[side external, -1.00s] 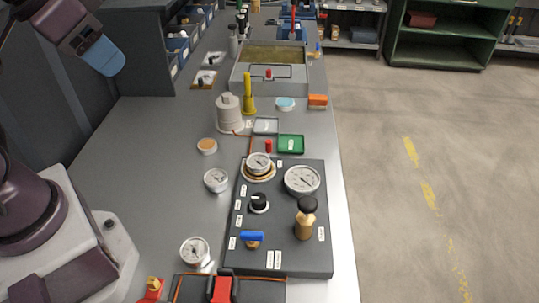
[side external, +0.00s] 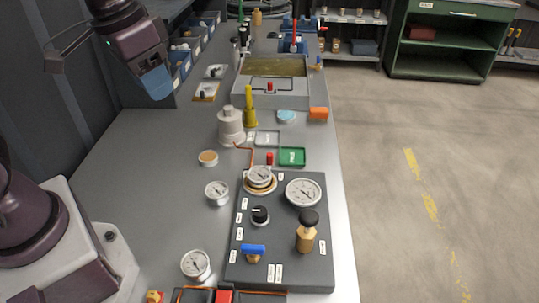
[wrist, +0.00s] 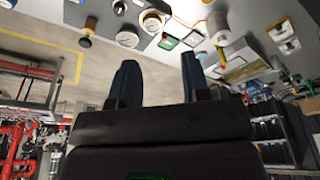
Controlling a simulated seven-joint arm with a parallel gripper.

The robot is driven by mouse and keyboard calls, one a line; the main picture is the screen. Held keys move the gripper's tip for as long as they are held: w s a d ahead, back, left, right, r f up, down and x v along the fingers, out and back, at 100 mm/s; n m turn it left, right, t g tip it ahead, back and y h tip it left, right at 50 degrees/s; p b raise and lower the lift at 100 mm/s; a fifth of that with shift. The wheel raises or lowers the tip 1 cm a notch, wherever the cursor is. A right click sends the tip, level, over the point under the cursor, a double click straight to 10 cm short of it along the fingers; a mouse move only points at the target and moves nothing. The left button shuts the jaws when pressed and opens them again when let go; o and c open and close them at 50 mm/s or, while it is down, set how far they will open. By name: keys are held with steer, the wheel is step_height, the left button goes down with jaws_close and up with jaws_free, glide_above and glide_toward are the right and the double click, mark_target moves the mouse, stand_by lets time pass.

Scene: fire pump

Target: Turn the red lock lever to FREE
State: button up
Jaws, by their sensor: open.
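A small red upright piece (side external: 269,158), which looks like the lock lever, stands behind the gauge panel. It is beside a green plate (side external: 292,157) with an unreadable label, and a grey plate (side external: 267,138) lies just behind. The green plate also shows upside down in the wrist view (wrist: 168,43). My gripper (side external: 156,84) hangs at the upper left in the side view, well away from the red piece and above the bench. In the wrist view my gripper (wrist: 158,65) has its two dark fingers apart, with nothing between them.
A grey pump-like body (side external: 230,126) and a yellow post (side external: 249,107) stand behind the plates. The dark panel (side external: 285,268) carries gauges, a black knob, a blue handle and a brass valve. A tank (side external: 299,94) stands farther back. The left bench surface is largely clear.

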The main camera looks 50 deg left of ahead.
steer(key=w+f+g, duration=0.2)
steer(key=w+f, duration=0.3)
steer(key=w, duration=0.4)
steer(key=n, duration=0.2)
glide_above(269, 154)
step_height(269, 154, down, 10)
steer(key=shift+g, duration=0.3)
step_height(269, 154, down, 12)
steer(key=shift+f, duration=0.1)
steer(key=shift+w, duration=0.1)
jaws_close()
